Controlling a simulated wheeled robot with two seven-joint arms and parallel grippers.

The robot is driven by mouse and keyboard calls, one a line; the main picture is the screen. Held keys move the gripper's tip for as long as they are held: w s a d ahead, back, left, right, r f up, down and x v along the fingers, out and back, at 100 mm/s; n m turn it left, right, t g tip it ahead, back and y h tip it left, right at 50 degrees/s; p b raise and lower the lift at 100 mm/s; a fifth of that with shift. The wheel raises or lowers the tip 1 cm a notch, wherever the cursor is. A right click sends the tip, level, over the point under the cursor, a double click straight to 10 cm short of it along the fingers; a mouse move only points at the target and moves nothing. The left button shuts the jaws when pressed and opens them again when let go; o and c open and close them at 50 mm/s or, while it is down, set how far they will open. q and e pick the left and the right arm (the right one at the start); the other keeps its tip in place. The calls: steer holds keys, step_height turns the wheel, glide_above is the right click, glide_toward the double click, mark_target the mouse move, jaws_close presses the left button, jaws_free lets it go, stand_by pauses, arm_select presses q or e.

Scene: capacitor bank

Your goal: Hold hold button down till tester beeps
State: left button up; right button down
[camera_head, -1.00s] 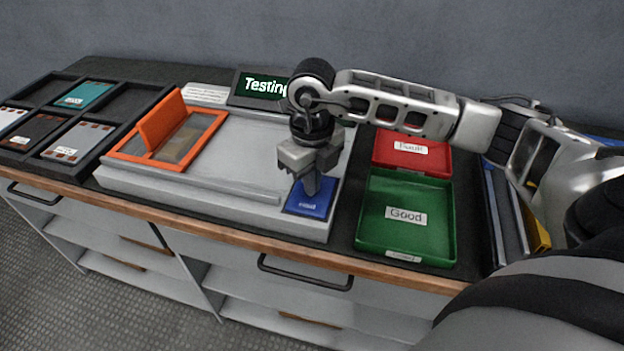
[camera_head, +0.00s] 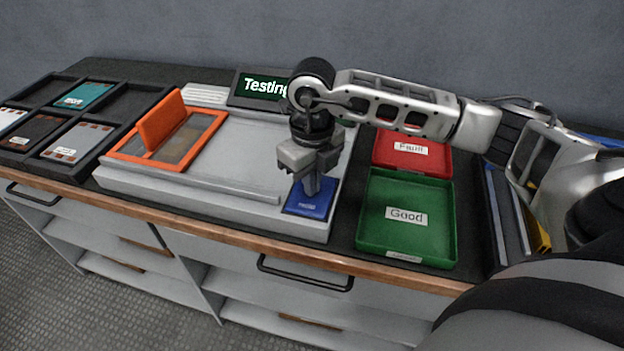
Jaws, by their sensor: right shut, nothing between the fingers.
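The tester is a light grey slab (camera_head: 235,160) on the bench. A blue hold button (camera_head: 307,207) sits at its front right corner. My right gripper (camera_head: 312,188) is shut and empty, pointing down with its fingertips at the blue button; they appear to touch it. The fingers cover the button's upper middle. The tester's screen (camera_head: 262,86) at the back reads "Testing" in part, its right end hidden behind my right gripper's wrist. An orange frame (camera_head: 168,140) with a raised orange flap sits on the tester's left side. My left gripper is not in view.
A green "Good" tray (camera_head: 375,235) and a red "Fault" tray (camera_head: 440,160) stand right of the tester, both empty where visible. A dark compartment tray (camera_head: 120,103) with several cards is at the left. The bench's wooden front edge (camera_head: 225,235) runs below.

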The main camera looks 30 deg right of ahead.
steer(key=shift+s+f, duration=0.2)
steer(key=shift+f, duration=0.1)
